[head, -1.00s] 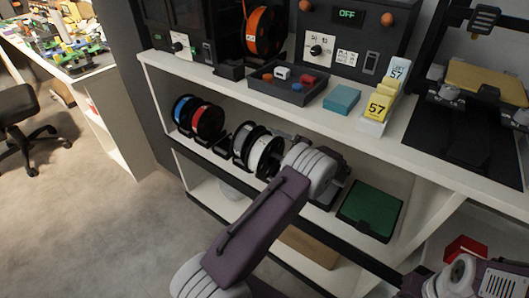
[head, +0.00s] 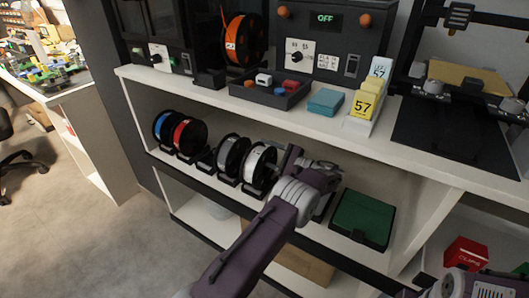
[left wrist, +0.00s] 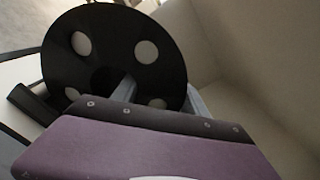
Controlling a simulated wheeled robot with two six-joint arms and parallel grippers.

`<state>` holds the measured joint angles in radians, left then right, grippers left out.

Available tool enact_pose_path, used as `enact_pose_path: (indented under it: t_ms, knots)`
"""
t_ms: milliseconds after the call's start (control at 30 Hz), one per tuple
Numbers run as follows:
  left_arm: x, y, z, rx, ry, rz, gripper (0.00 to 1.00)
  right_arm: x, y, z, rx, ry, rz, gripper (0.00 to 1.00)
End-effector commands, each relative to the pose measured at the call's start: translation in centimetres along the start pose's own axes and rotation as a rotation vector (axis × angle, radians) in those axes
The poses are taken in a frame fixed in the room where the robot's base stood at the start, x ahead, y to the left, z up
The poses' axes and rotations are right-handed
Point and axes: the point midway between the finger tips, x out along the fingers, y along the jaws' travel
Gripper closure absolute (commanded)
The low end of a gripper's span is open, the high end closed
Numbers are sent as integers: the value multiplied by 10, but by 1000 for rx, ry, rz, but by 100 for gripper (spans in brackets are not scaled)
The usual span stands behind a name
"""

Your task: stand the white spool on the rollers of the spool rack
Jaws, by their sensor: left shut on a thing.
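The white spool (head: 260,167) has black flanges and stands upright on the middle shelf, at the right end of a row of spools. Its black flange with pale round holes (left wrist: 115,35) fills the upper left of the left wrist view. My left gripper (head: 288,158) is at its right side and shut on it; the grey fingers show in the left wrist view (left wrist: 160,92), partly hidden behind my purple wrist. The black spool rack (head: 226,182) shows under the row. I cannot tell whether the white spool touches its rollers.
A grey spool (head: 232,154) stands just left of the white one; red (head: 187,136) and blue (head: 163,126) spools stand farther left. A green box (head: 362,218) lies right of my wrist. The upper shelf's front edge (head: 230,108) overhangs the row.

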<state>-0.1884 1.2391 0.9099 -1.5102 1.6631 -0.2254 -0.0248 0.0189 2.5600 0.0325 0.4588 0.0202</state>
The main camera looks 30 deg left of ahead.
Motion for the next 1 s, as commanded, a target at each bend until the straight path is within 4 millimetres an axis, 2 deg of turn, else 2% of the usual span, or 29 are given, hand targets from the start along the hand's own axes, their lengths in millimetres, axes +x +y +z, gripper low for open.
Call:
enact_pose_path:
  t_ms: [33, 67, 133, 167, 467, 567, 800, 1000]
  knots:
    - [0, -1, 1, -1, -1, -1, 100, 0, 0, 0, 0, 0, 0, 64]
    - [0, -1, 1, -1, -1, -1, 46, 0, 0, 0, 0, 0, 0, 64]
    - [0, -1, 1, -1, -1, -1, 27, 0, 0, 0, 0, 0, 0, 64]
    - [0, -1, 1, -1, -1, -1, 24, 0, 0, 0, 0, 0, 0, 64]
    - [-2, 0, 0, 0, 1, 0, 24, -1, 0, 0, 0, 0, 0, 64]
    - [-15, -2, 2, 1, 2, -2, 24, -9, 0, -1, 0, 0, 0, 64]
    - [-69, -2, 1, -2, 2, -2, 24, -25, 0, -3, 0, 0, 0, 64]
    - [-90, 0, 0, 0, 0, -1, 24, -25, 0, -3, 0, 0, 0, 64]
